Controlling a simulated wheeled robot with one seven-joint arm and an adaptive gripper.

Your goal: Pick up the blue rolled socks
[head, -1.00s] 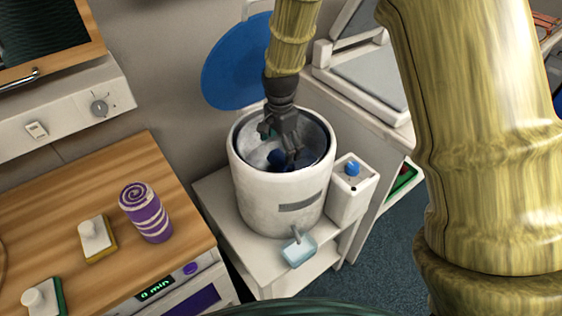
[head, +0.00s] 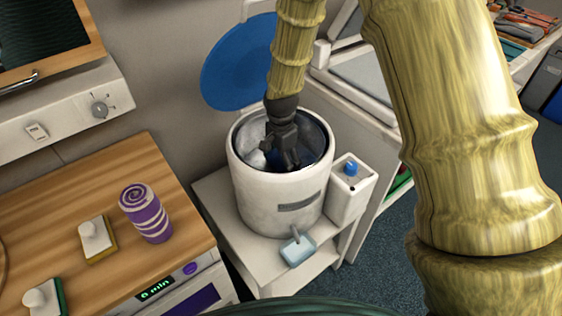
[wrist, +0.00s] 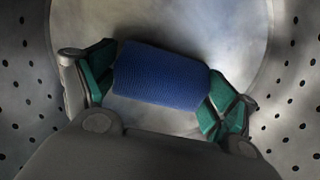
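The blue rolled socks (wrist: 161,76) lie as a ribbed roll at the bottom of the drum in the wrist view. My gripper (wrist: 163,82) is down inside the white drum-shaped washer (head: 252,190), with its fingers spread wide. Its green pads are at the two ends of the roll, very close to or touching it; no clear squeeze shows. In the head view my gripper (head: 284,160) reaches through the top opening. It hides most of the socks there.
The perforated drum wall surrounds my gripper closely. The blue lid (head: 235,65) stands open behind. A control box (head: 350,188) with a blue knob is at the washer's right. A wooden counter (head: 50,195) with a purple cup (head: 147,212) is at left.

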